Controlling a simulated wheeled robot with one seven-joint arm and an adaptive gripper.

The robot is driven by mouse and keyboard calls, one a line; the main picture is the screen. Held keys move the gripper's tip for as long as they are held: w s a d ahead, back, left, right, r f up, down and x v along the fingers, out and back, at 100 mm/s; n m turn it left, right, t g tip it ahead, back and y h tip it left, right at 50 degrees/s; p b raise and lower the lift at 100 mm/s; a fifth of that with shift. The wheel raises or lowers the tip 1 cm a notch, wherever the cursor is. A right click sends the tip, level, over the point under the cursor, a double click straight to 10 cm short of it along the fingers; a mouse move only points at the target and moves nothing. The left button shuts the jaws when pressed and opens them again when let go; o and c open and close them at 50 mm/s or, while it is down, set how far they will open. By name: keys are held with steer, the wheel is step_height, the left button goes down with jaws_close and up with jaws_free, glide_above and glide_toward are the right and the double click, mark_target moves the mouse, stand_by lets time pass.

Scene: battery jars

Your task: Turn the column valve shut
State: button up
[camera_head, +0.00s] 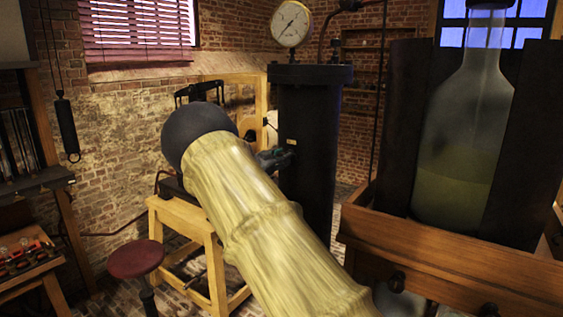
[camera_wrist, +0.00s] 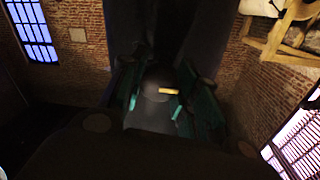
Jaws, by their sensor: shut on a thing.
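The column (camera_head: 312,185) is a tall dark cylinder with a flanged top, right of centre in the head view. The picture is dark, so the contact points and the valve's exact turn are hard to see.
A round gauge (camera_head: 291,24) sits above the column. A large glass jar (camera_head: 462,130) stands in a wooden frame at right. A wooden stand (camera_head: 212,262), a red stool (camera_head: 135,258) and a bench with small items (camera_head: 25,255) are at left. Brick walls close the room.

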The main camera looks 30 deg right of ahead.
steer(key=m+b, duration=0.1)
steer(key=b, duration=0.1)
steer(key=m+b, duration=0.2)
steer(key=b, duration=0.1)
steer(key=m+b, duration=0.1)
steer(key=b, duration=0.2)
steer(key=shift+f+m+y, duration=0.3)
steer(key=shift+f, duration=0.05)
steer(key=m+b, duration=0.4)
steer(key=b, duration=0.3)
steer(key=shift+d+m+b, duration=0.1)
steer(key=shift+m+b, duration=0.2)
steer(key=shift+b, duration=0.05)
steer(key=m+b, duration=0.3)
steer(key=b, duration=0.3)
steer(key=shift+m+t+y, duration=0.3)
steer(key=shift+m, duration=0.1)
steer(key=m+b, duration=0.3)
steer(key=b, duration=0.2)
steer(key=shift+r, duration=0.2)
steer(key=shift+m, duration=0.3)
steer(key=o, duration=1)
steer(key=shift+r+t, duration=0.1)
steer(key=shift+t, duration=0.2)
steer(key=shift+o, duration=0.2)
steer(key=v, duration=1.2)
